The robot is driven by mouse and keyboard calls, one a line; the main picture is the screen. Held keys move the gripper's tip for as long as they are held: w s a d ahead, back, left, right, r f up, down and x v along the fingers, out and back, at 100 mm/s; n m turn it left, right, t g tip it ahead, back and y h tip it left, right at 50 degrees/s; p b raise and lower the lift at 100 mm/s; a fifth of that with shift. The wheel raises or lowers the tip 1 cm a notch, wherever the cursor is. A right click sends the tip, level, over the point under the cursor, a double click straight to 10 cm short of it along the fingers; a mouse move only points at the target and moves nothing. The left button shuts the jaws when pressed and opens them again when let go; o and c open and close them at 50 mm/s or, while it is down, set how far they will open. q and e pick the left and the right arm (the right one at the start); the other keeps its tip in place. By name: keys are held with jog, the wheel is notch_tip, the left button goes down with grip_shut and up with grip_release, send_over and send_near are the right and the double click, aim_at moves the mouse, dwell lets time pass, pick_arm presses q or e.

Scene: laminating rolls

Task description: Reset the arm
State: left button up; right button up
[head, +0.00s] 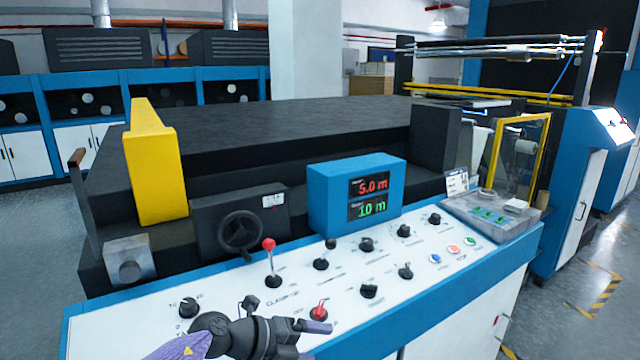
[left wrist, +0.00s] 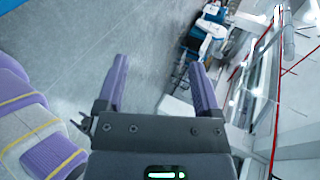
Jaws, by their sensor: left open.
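My left arm comes in at the bottom of the head view, and its left gripper (head: 316,328) is over the lower front of the white control panel (head: 220,325), close to a red knob (head: 319,310). My right gripper is not in view.
The panel carries a red-topped lever (head: 269,245), several black knobs and coloured buttons. A blue display box (head: 330,200) reads 5.0 m and 10 m. A yellow block (head: 153,165) and a handwheel (head: 241,232) stand behind. Open floor (head: 585,285) lies to the right.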

pick_arm(q)
jog(key=s+d+r+n+t+h, duration=0.2)
jog(key=d+r+n+t+h, duration=0.1)
jog(key=d+n+t, duration=0.15)
jog(key=s+a+f+n+t+y, duration=0.3)
jog(key=a+n+y, duration=0.35)
jog(key=n, duration=0.35)
jog(key=s+a+f+n+t+y, duration=0.25)
jog(key=s+a+n+y, duration=0.2)
jog(key=n+y, duration=0.4)
jog(key=s+a+f+n+g, duration=0.2)
jog(key=s+g, duration=0.2)
jog(key=s, duration=0.3)
jog(key=s+a+f+n+g, duration=0.2)
jog(key=s+f+n+g, duration=0.15)
jog(key=s, duration=0.35)
jog(key=s+a+f+n+g, duration=0.2)
jog(key=s+a+g, duration=0.15)
jog(key=s, duration=0.45)
notch_tip(320, 180, down, 17)
jog(key=s+g, duration=0.1)
jog(key=g, duration=0.1)
jog(key=s+a+f+m+g+b, duration=0.1)
jog(key=s+a+f, duration=0.1)
jog(key=s+f, duration=1)
jog(key=shift+s+a, duration=0.15)
jog(key=shift+s, duration=0.85)
